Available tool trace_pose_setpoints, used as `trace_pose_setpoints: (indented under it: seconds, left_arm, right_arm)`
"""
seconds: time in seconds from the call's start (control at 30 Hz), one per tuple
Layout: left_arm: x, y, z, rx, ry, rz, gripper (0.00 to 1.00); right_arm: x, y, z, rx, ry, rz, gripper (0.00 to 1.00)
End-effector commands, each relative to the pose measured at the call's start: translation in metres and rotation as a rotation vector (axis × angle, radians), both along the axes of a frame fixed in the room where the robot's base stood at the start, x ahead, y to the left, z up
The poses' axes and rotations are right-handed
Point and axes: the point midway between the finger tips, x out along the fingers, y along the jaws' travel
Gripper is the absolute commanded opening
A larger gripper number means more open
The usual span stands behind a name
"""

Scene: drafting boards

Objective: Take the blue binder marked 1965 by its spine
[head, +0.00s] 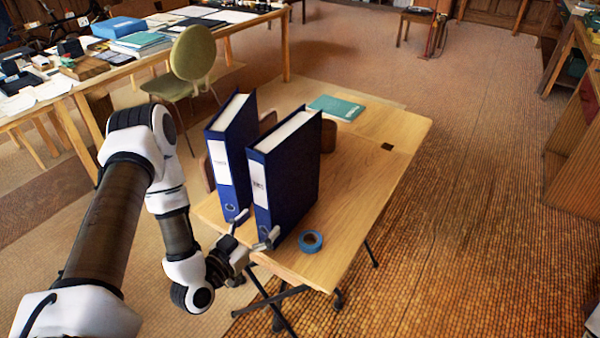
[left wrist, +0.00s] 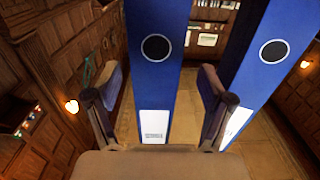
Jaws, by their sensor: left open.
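Two blue binders stand upright on a wooden table, spines facing me: a left one (head: 226,160) and a right one (head: 290,170) in the head view. Each has a white label and a round hole low on its spine. The label print is too small to read, so I cannot tell which is 1965. My left gripper (head: 254,229) is open at the foot of the right binder's spine. In the left wrist view the gripper's fingers (left wrist: 162,82) are on either side of that binder's spine (left wrist: 155,85); the other binder (left wrist: 263,60) is at the right. My right gripper is not in view.
A roll of blue tape (head: 311,240) lies right of the right binder, near the table's front edge (head: 330,270). A teal book (head: 336,108) lies behind the binders. A green chair (head: 192,60) and a cluttered long table (head: 150,60) stand behind.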

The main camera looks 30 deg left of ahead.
Motion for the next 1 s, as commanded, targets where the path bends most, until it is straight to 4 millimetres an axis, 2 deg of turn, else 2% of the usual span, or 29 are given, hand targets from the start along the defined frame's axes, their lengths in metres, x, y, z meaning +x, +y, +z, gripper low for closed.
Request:
trace_pose_setpoints:
  seconds: [0.4,0.5,0.67,0.77,0.9,1.0]
  left_arm:
    - [0.065,-0.007,0.004,0.002,-0.007,-0.003,0.81]
    - [0.072,-0.008,0.004,0.0,-0.006,-0.001,0.81]
    - [0.072,-0.007,0.003,-0.001,-0.004,0.0,0.81]
    - [0.072,-0.007,0.003,-0.001,-0.004,0.0,0.49]
    - [0.072,-0.007,0.003,-0.001,-0.004,0.0,0.0]
    - [0.072,-0.007,0.004,-0.001,-0.006,0.0,0.0]
  right_arm:
    - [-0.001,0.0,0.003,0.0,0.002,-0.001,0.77]
    - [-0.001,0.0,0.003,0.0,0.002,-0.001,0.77]
    - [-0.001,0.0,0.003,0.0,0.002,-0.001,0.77]
    - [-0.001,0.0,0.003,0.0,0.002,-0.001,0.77]
    - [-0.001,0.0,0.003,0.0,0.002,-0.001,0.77]
    - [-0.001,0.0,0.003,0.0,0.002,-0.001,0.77]
